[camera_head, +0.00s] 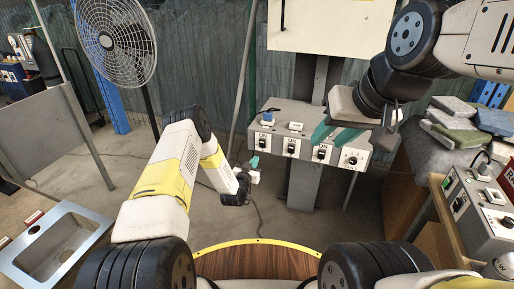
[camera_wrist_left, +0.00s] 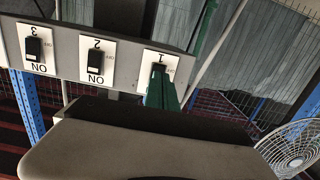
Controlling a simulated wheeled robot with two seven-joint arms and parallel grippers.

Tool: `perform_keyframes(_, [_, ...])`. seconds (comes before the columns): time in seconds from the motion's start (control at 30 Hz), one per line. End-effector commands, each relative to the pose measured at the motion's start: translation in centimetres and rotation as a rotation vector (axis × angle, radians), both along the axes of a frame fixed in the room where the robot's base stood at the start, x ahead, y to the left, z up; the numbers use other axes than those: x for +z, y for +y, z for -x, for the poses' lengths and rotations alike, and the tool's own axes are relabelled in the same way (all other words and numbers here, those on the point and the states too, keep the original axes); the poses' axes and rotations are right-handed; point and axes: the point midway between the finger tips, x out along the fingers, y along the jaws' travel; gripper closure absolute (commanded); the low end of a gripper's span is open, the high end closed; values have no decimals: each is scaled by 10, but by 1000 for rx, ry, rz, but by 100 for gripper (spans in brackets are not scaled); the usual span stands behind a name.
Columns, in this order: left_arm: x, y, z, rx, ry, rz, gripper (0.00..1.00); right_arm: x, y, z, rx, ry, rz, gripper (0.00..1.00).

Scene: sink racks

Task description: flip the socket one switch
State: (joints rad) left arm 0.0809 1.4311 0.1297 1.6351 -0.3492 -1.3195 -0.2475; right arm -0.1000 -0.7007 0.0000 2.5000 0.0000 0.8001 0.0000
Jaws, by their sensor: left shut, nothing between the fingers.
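The socket one switch (camera_head: 263,142) is the leftmost black switch on the front of a grey panel box (camera_head: 307,178). In the left wrist view its white plate marked 1 (camera_wrist_left: 176,60) appears upside down, and my green fingers cover part of the switch. My left gripper (camera_head: 254,162) is shut and empty. Its fingertips show just below and left of the plate in the head view; I cannot tell whether they touch the switch. Its on or off position is unclear.
Another control box (camera_head: 480,215) is at right.

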Motion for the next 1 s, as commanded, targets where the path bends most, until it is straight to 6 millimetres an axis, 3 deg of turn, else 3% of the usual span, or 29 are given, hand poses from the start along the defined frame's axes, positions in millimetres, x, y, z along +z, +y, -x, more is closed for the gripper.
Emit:
perform_keyframes(0.3, [-8,16,46,0,3,0,100,0,0,0,0,1,0,64])
perform_keyframes(0.43, [-9,18,56,0,1,0,100,0,0,0,0,1,0,64])
perform_keyframes(0.87, [-7,20,58,0,1,-1,100,0,0,0,0,1,0,64])
perform_keyframes(1.0, [17,23,44,-7,21,-23,100,0,0,0,0,1,0,64])
